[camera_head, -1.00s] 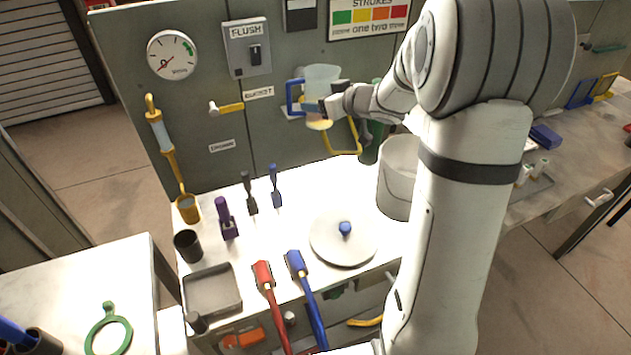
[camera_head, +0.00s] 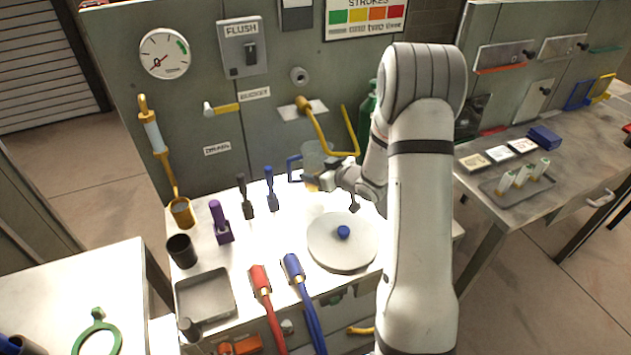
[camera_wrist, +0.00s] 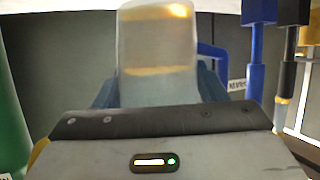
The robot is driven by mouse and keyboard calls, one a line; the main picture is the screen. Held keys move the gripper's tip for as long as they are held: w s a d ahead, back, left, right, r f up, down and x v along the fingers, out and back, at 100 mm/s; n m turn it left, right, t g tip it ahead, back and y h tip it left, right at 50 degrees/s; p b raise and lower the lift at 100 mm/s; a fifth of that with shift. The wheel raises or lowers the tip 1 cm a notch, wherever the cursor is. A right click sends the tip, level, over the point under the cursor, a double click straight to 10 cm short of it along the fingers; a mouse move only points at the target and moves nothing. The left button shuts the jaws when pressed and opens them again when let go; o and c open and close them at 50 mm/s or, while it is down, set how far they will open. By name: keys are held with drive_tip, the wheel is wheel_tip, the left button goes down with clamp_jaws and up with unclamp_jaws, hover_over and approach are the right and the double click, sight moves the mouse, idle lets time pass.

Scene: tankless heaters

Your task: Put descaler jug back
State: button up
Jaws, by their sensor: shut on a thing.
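The descaler jug (camera_head: 316,152) is a translucent vessel with a blue handle and a yellowish band low on it. My gripper (camera_head: 318,183) is shut on it, at the back of the white bench top (camera_head: 285,225). The jug looks upright; I cannot tell whether it touches the bench. In the wrist view the jug (camera_wrist: 157,45) rises beyond my gripper (camera_wrist: 155,105), with the blue handle on its right. My gripper's body hides the jug's lower part and the fingertips there.
A yellow bent spout (camera_head: 318,130) sticks out of the wall above the jug. A blue-knobbed round lid (camera_head: 338,256) lies in front. Small blue (camera_head: 270,190) and dark (camera_head: 246,198) upright tools stand left of the jug. A green bottle (camera_head: 367,115) is behind my arm.

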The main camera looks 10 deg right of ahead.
drive_tip(key=shift+f, duration=1.85)
drive_tip(key=shift+f, duration=0.1)
drive_tip(key=o, duration=1.3)
drive_tip(key=shift+r, duration=0.2)
drive_tip(key=v, duration=1.2)
drive_tip(key=shift+f+b, duration=0.15)
drive_tip(key=shift+b, duration=0.15)
